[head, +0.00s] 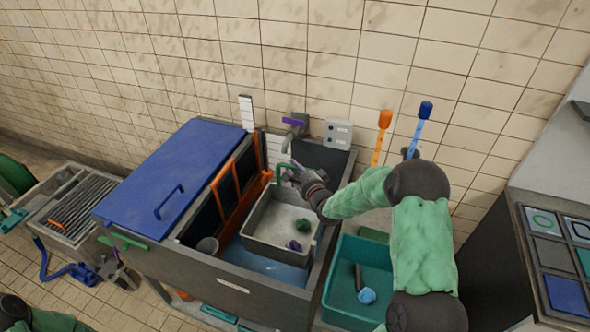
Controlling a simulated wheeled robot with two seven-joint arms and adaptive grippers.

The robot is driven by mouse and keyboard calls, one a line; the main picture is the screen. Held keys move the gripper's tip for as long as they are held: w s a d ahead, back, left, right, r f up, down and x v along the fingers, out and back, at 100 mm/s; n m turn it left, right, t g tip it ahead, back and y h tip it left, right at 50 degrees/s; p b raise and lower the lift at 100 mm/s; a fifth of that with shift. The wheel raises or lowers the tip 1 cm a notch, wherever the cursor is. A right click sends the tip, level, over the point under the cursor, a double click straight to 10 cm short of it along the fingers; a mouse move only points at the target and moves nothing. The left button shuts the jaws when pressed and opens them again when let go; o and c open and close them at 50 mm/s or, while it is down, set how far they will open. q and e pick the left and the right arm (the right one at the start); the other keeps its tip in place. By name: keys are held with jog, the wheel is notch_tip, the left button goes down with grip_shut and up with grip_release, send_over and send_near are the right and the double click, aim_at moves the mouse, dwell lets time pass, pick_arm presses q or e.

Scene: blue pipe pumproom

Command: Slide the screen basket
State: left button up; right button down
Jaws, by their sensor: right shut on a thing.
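The screen basket (262,246) is a light grey open box inside the grey tank (235,282), toward its right side. A green handle (281,168) rises at its back edge. My right gripper (293,177) reaches in from the right and is shut on the handle; its fingertips are small and partly hidden. A dark green lump (303,226) and a purple lump (293,245) lie in the basket. Only part of my left arm shows at the bottom left corner; its gripper is out of view.
A blue lid (165,175) stands left of an orange frame (236,196) on the tank. Blue water shows in front of the basket. A teal bin (342,307) holding a dark rod and a light blue piece stands at right. Orange and blue brushes rise behind my right arm.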

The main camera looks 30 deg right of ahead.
notch_tip(320, 180, down, 5)
jog(key=b, duration=0.3)
jog(key=shift+b, duration=0.3)
jog(key=c, duration=1)
grip_release()
jog(key=shift+c, duration=0.2)
jog(key=shift+s, duration=0.1)
jog(key=s+r, duration=0.1)
jog(key=s, duration=1)
jog(key=shift+s+a+r, duration=0.35)
jog(key=shift+s+a, duration=0.05)
jog(key=shift+a, duration=0.05)
jog(key=shift+w, duration=0.1)
